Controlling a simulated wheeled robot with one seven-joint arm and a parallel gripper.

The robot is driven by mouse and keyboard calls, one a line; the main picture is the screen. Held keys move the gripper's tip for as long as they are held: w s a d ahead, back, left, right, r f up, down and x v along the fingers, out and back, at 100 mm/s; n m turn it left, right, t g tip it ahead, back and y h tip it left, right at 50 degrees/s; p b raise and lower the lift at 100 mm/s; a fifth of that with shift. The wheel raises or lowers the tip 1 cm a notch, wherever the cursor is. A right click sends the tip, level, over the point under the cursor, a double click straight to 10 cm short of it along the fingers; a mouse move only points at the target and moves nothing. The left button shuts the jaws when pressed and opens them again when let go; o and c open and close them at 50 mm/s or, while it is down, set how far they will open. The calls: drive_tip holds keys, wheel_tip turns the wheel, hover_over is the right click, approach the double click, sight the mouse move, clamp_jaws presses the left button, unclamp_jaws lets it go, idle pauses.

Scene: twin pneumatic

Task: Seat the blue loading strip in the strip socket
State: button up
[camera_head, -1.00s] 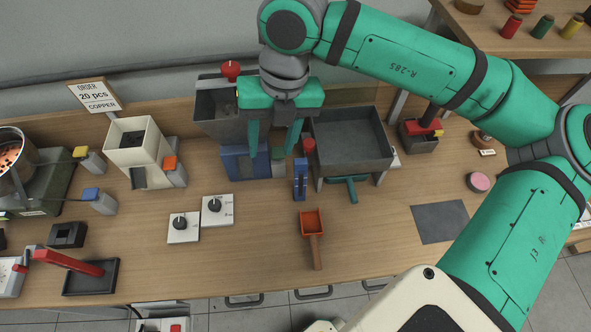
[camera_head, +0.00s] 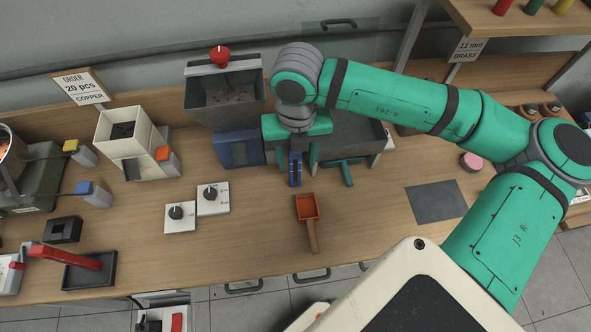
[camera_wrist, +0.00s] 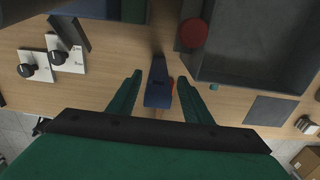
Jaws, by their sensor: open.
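The small blue loading strip (camera_head: 295,172) stands on the table in front of the grey tray, and looks upright. In the wrist view the strip (camera_wrist: 158,88) lies between my fingers, with a gap on both sides. My gripper (camera_head: 297,160) is open and points down at the strip; the wrist view shows its two green fingers apart (camera_wrist: 160,82). The hand hides part of the tray behind. I cannot tell for sure which part is the strip socket; a black block with a recess (camera_head: 62,230) sits at the left.
A grey hopper (camera_head: 225,98) with a blue box (camera_head: 241,150) below stands left of my gripper. The grey tray (camera_head: 358,140) is close behind and right. An orange scoop (camera_head: 308,207) lies just in front. Two knob panels (camera_head: 212,197) are to the left.

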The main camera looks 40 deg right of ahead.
sight(295, 168)
drive_tip(key=shift+w+a+f, duration=0.1)
drive_tip(key=shift+w+f, duration=0.05)
drive_tip(key=shift+f, duration=1.15)
clamp_jaws()
drive_tip(key=shift+r, duration=0.1)
